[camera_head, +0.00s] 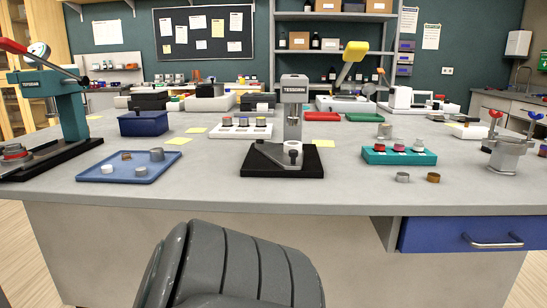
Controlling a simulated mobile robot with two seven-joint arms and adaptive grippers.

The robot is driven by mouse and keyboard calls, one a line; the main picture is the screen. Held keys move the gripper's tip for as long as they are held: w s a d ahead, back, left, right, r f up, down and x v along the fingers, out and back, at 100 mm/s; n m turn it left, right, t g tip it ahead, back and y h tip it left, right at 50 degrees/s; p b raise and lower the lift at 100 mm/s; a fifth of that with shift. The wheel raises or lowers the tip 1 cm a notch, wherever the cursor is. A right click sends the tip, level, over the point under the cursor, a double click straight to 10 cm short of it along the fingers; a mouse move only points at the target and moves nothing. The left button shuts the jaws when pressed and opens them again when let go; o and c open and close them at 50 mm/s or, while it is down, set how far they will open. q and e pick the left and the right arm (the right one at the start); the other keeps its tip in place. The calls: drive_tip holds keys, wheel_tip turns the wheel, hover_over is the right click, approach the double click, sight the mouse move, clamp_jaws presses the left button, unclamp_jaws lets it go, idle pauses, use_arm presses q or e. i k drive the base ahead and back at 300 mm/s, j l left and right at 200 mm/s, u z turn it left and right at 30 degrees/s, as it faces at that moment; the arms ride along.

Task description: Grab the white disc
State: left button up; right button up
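A blue tray (100,176) lies on the near left of the grey table (225,185). On it are two small whitish discs, one at the left (107,169) and one nearer the front middle (141,171). A small pale disc with a tan tint (126,157) lies behind them, and a grey metal cylinder (157,154) stands at the tray's back right. I cannot tell for sure which of the whitish pieces is the white disc. A dark grey ribbed part of my own body fills the bottom middle. Neither gripper is in view.
A Tessorn stand (292,110) on a black base is right of the tray. A teal lever press (68,105) stands at the left. A dark blue box (143,123) is behind the tray. A teal rack (399,157) and two small cylinders are at the right.

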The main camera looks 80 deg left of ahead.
sight(107, 169)
drive_tip(key=u, duration=3.45)
drive_tip(key=l, duration=0.15)
